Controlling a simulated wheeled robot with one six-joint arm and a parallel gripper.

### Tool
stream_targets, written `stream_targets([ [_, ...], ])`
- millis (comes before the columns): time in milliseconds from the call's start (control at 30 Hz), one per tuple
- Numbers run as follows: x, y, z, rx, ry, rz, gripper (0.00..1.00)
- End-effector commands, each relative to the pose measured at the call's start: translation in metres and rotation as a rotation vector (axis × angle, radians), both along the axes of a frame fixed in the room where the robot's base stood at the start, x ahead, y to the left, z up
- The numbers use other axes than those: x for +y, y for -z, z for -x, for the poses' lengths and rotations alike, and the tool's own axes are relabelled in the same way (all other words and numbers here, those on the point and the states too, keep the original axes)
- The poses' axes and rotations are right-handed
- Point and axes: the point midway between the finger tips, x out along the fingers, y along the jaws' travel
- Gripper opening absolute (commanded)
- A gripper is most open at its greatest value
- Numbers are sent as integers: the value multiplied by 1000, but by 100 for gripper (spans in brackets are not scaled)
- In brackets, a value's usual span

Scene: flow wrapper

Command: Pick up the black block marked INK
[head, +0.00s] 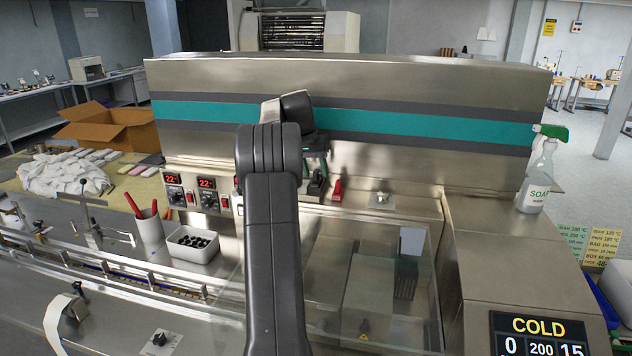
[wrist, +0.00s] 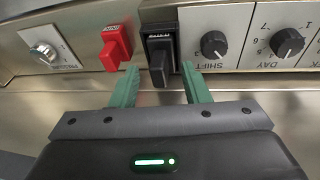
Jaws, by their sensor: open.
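The black block (wrist: 159,45) stands upright against the steel machine front in the wrist view. Small pale lettering shows near its top, too small to read surely. Its lower part sticks out towards my gripper (wrist: 159,68). The green fingers are open, one on each side of the block's lower end, with gaps showing. I cannot tell how deep the block sits between them. In the head view the block (head: 316,187) shows just below my gripper (head: 316,165), which my arm partly hides.
A red block (wrist: 114,45) stands close left of the black one in the wrist view. Black knobs (wrist: 214,44) on a pale panel are close on the right. A silver knob (wrist: 45,52) is at far left. In the head view, a clear cover (head: 370,270) lies in front.

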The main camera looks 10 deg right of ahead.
Motion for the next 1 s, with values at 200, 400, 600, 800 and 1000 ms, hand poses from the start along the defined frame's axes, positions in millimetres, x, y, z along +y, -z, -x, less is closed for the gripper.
stream_targets([
  [200, 0, 0, 0, 0, 0, 0, 3],
  [400, 0, 0, 0, 0, 0, 1, 0],
  [600, -1, 0, 0, 1, 2, 1, 0],
  [800, -1, -8, 0, -1, 2, 2, 0],
  [1000, -1, -34, 0, -3, 3, 2, 0],
])
